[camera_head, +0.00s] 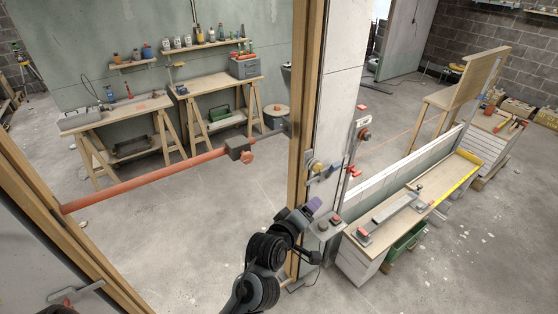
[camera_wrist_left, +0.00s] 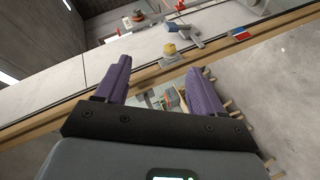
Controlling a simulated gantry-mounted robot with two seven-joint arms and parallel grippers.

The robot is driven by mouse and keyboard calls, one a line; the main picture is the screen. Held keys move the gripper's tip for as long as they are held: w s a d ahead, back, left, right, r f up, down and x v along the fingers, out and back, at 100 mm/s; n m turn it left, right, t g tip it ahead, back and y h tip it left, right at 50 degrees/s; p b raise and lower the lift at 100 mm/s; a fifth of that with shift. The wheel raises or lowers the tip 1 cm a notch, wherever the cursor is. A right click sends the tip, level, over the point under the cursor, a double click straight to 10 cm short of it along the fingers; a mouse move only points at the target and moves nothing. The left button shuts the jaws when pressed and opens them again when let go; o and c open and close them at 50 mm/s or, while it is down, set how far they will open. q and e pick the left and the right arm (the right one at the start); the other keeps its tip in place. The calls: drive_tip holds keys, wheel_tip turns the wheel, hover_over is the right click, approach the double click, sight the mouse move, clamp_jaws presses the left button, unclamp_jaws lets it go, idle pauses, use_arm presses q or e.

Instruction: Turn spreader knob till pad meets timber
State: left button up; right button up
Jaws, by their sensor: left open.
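The spreader is an orange-red bar (camera_head: 150,178) running from the left timber (camera_head: 85,240) to a grey collar with a red knob (camera_head: 248,157). A thin grey rod continues from the collar to a dark pad (camera_head: 287,128) beside the upright timber (camera_head: 303,100). I cannot tell whether pad and timber touch. My left gripper (camera_head: 314,205), with purple fingers, is right of and below the red knob, apart from it, in front of the upright timber. In the left wrist view its fingers (camera_wrist_left: 162,66) are spread and empty. The spreader does not clearly show there. My right gripper is not in view.
A yellow knob (camera_head: 316,165) sits on a fitting by the upright timber; it also shows in the left wrist view (camera_wrist_left: 170,50). Two workbenches (camera_head: 215,88) stand behind the spreader. Floor below the bar is clear.

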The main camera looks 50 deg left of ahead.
use_arm(q)
drive_tip(key=w+a+n+t+y+b, duration=0.1)
drive_tip(key=w+a+n+y+b, duration=0.25)
drive_tip(key=n, duration=0.25)
drive_tip(key=n+g+y+b, duration=1)
drive_tip(key=n+g+b, duration=0.35)
drive_tip(key=n, duration=1.85)
approach(249, 159)
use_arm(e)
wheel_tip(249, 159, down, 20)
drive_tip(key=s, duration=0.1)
use_arm(q)
drive_tip(key=shift+t, duration=0.25)
drive_tip(key=a+p, duration=0.3)
drive_tip(key=a, duration=0.1)
drive_tip(key=a+p, duration=0.4)
drive_tip(key=a, duration=0.1)
drive_tip(key=shift+w+a+r, duration=0.15)
drive_tip(key=shift+w+a, duration=0.05)
drive_tip(key=shift+a, duration=0.05)
drive_tip(key=shift+a+p, duration=0.5)
drive_tip(key=shift+a, duration=0.15)
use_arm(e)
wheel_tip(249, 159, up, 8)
